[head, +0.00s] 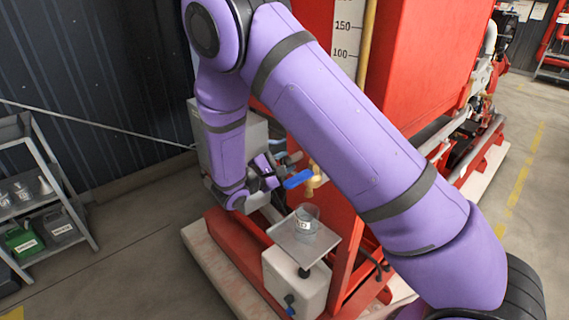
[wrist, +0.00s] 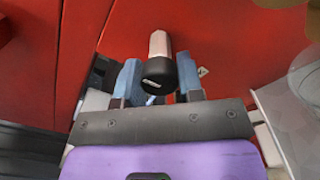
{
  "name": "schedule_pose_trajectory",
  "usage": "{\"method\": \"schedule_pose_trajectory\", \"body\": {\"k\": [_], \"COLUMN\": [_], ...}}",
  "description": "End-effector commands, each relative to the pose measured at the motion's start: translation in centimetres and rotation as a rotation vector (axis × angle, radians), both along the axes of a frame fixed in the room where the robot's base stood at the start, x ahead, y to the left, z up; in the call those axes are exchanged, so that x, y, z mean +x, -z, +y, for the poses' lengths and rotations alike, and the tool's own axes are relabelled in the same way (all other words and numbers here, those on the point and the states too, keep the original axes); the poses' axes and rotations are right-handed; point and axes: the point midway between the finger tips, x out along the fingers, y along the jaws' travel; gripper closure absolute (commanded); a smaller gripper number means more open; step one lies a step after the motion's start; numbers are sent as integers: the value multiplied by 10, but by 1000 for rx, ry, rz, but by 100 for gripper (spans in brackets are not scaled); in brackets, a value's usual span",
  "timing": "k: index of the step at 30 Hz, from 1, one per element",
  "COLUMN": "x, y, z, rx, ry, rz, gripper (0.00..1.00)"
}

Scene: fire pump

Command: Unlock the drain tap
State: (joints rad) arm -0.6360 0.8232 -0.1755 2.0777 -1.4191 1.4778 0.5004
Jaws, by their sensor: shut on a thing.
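The drain tap shows in the head view as a brass body (head: 314,180) with a blue lever (head: 298,180) reaching left, beside the red frame. My gripper (head: 274,170) is just left of the lever's end. In the wrist view my gripper (wrist: 159,84) has its two blue-grey fingers either side of a short black-capped piece (wrist: 158,70) with a pale pinkish shank. It is shut on this piece, as far as I can tell. What the piece joins to is hidden. I cannot tell whether the gripper touches the blue lever.
A clear beaker (head: 305,217) stands on a metal plate (head: 327,238) below the tap, above a white container (head: 283,285). A red tank (head: 425,60) rises behind my arm. A grey shelf rack (head: 62,170) with bins stands at left. Floor between rack and skid is clear.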

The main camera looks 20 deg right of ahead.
Motion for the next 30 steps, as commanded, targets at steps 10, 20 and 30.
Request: {"method": "schedule_pose_trajectory", "body": {"k": [10,20,30], "x": [0,-1,-1], "y": [0,0,1], "z": [0,0,0], "rx": [-74,-193,-317], "ry": [-1,0,0], "rz": [180,466,765], "gripper": [89,89,89]}}
